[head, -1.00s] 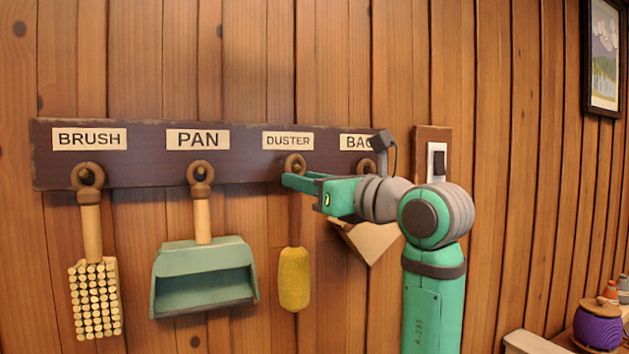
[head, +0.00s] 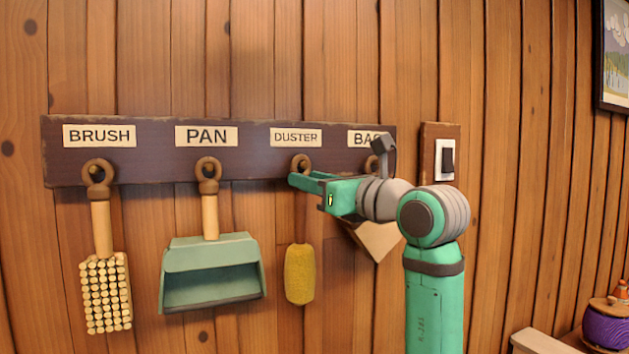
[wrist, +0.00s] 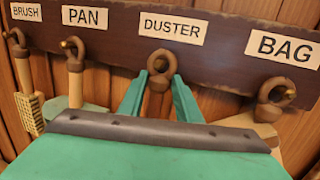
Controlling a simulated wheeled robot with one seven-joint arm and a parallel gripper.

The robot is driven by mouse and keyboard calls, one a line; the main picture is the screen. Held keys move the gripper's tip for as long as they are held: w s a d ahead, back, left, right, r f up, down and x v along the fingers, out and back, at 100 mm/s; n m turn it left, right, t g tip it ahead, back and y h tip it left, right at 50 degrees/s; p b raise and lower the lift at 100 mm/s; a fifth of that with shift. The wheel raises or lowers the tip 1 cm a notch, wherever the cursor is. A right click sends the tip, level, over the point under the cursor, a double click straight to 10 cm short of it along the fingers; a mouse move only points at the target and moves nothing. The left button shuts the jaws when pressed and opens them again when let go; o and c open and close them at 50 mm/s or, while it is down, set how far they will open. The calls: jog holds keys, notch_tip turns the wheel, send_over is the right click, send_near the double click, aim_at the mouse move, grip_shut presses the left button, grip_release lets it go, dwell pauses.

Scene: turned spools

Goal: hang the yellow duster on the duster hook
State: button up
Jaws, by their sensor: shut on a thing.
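The yellow duster (head: 300,274) hangs upright below the DUSTER label (head: 296,138), its yellow head at the bottom. Its brown ring (wrist: 161,62) is at the duster hook (wrist: 160,66), and the hook's tip shows inside the ring, which appears to be around it. My gripper (wrist: 157,100) is shut on the duster's handle just below the ring, with a green finger on each side. In the head view my gripper (head: 300,182) hides the upper handle. Whether the ring rests its weight on the hook I cannot tell.
The brush (head: 105,290) and the pan (head: 210,275) hang on hooks to the left. The bag (head: 378,240) hangs close on the right, partly behind my arm. A light switch (head: 446,160) is beyond the dark rail (head: 150,165).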

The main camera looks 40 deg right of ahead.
jog(key=o, duration=1.3)
jog(key=shift+o, duration=0.2)
jog(key=s+f, duration=0.1)
jog(key=s, duration=0.9)
jog(key=shift+s+d, duration=0.15)
jog(key=shift+s, duration=0.2)
jog(key=shift+f, duration=0.1)
